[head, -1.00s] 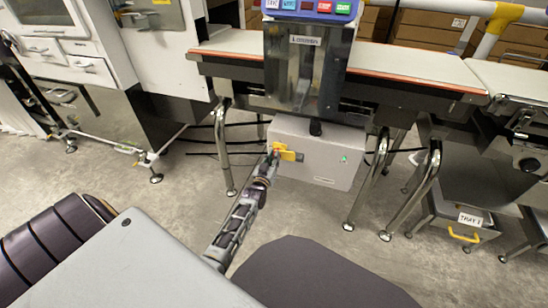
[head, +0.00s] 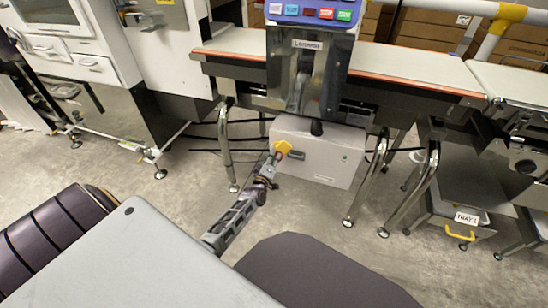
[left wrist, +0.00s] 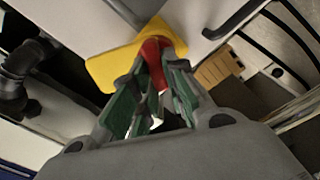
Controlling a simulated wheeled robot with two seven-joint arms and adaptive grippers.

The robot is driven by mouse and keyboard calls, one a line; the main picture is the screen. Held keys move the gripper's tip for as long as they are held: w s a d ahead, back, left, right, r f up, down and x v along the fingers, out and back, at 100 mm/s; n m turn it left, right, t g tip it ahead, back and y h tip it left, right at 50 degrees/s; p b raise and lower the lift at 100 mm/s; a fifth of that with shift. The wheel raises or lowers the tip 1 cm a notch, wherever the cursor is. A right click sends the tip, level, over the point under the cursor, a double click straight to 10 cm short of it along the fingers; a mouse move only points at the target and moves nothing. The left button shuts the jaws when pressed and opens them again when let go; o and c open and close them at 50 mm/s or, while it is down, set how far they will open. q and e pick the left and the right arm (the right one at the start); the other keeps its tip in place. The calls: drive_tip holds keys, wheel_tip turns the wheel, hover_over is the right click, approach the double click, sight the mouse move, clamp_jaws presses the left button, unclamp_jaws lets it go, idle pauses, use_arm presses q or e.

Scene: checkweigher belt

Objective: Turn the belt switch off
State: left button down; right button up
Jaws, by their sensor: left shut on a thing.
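The belt switch has a yellow plate (head: 283,147) and a red handle, on the left part of a grey control box under the belt. In the left wrist view the yellow plate (left wrist: 112,66) lies behind the red handle (left wrist: 154,52). My left gripper (head: 272,160) reaches up to the switch from below. In the left wrist view its green-padded fingers (left wrist: 154,82) are shut on the red handle, one on each side. The handle's exact angle is hard to read. A small green lamp (head: 344,157) on the box looks dim. My right gripper is not in view.
The grey box (head: 325,165) hangs between shiny metal legs (head: 410,195). A steel column with a coloured button panel (head: 310,12) stands above it. The belt (head: 410,66) runs left to right. Open floor lies below the box.

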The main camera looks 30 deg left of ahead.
use_arm(q)
drive_tip(key=shift+a+f+n+b, duration=0.1)
drive_tip(key=shift+n+b, duration=0.1)
drive_tip(key=shift+n, duration=0.75)
drive_tip(key=shift+d+f+n+b, duration=0.15)
drive_tip(key=shift+n+b, duration=0.1)
drive_tip(key=shift+n, duration=0.75)
drive_tip(key=shift+a+f+n+b, duration=0.1)
drive_tip(key=shift+a+n+b, duration=0.1)
drive_tip(key=shift+n, duration=0.75)
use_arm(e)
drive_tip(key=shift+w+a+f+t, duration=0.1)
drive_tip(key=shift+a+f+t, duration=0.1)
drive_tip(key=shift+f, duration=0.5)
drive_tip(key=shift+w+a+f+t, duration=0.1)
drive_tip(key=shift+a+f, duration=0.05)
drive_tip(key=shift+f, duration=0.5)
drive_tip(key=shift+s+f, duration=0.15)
use_arm(q)
drive_tip(key=c, duration=1.4)
unclamp_jaws()
drive_tip(key=shift+c, duration=0.2)
drive_tip(key=shift+s, duration=0.2)
drive_tip(key=v, duration=1.1)
drive_tip(key=shift+s, duration=0.3)
drive_tip(key=shift+d, duration=0.2)
